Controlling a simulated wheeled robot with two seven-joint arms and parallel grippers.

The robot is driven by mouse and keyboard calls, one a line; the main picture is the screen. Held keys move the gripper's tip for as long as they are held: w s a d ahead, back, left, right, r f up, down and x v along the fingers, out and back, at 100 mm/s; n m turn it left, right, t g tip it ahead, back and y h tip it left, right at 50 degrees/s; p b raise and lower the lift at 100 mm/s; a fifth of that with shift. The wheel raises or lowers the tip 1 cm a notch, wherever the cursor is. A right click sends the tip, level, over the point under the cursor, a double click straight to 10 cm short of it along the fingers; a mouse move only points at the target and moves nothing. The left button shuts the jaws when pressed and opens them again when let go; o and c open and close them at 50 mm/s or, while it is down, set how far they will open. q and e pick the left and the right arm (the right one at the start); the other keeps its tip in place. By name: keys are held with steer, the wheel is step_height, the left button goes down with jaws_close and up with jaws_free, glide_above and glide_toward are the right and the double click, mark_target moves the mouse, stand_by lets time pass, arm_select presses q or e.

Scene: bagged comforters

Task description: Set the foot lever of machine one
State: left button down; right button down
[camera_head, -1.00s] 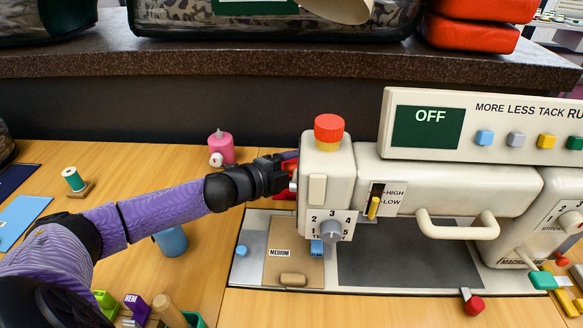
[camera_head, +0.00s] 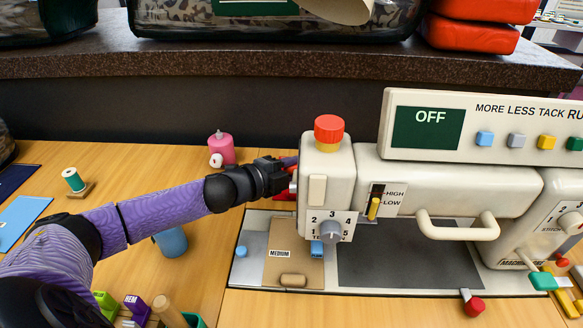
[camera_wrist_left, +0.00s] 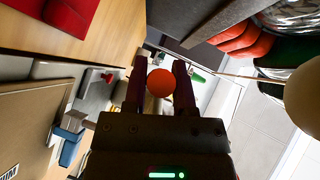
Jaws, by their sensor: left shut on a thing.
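Machine one is the cream sewing machine (camera_head: 450,180) on the wooden table, with a tension dial (camera_head: 330,231) and a HIGH/LOW slider (camera_head: 374,208) on its front. My left gripper (camera_head: 284,176) reaches in from the left, beside the machine's left end. In the left wrist view its two fingers are on either side of a round red-orange knob (camera_wrist_left: 160,83), shut on it. Whether this knob belongs to the foot lever is hard to tell, as the machine's head hides what is behind it. My right gripper is not in view.
A red emergency button (camera_head: 329,128) tops the machine head, near my left fingers. A brown MEDIUM board (camera_head: 286,258) lies under the head. A dark ledge (camera_head: 250,62) runs behind.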

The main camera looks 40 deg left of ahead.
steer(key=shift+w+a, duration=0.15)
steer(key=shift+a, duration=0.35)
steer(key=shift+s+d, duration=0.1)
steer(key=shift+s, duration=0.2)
